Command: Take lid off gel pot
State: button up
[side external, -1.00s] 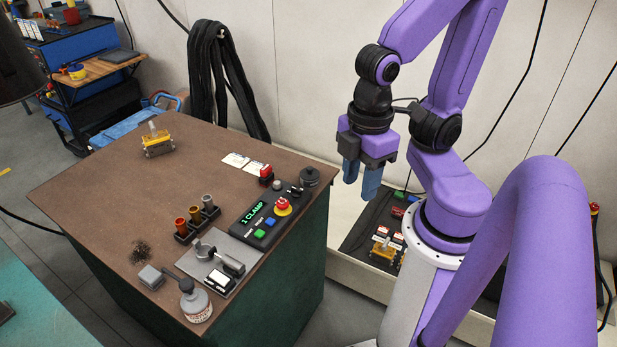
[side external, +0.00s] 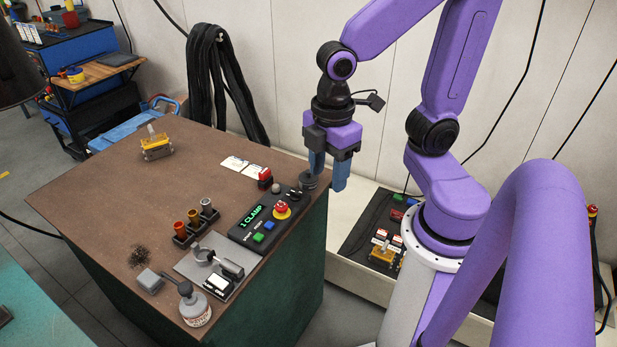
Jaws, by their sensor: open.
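The gel pot (side external: 197,315) appears to be the squat pale jar with a reddish label at the bench's front corner. A grey lid (side external: 191,298) with a round knob sits on top of it. The label is too small to read. My gripper (side external: 328,184) is open and empty, with two blue fingers pointing down. It is at the bench's far right edge, up and to the right of the pot in the picture and well apart from it.
The brown bench top (side external: 100,190) is clear at left. A control box (side external: 262,222) with a red stop button, a rack of coloured cups (side external: 196,224), and a grey plate with a fixture (side external: 219,266) stand between gripper and pot. A grey block (side external: 149,281) lies beside the pot.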

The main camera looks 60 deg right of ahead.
jog(key=w+d+f+n, duration=0.25)
jog(key=w+d, duration=0.45)
jog(key=w, duration=0.4)
jog(key=n, duration=0.3)
send_over(309, 171)
jog(key=f, duration=1.4)
jog(key=shift+w+a, duration=0.15)
jog(key=shift+a, duration=0.2)
jog(key=shift+d+f, duration=0.2)
jog(key=shift+f, duration=0.8)
jog(key=shift+d+f, duration=0.15)
jog(key=shift+f, duration=1.55)
grip_shut()
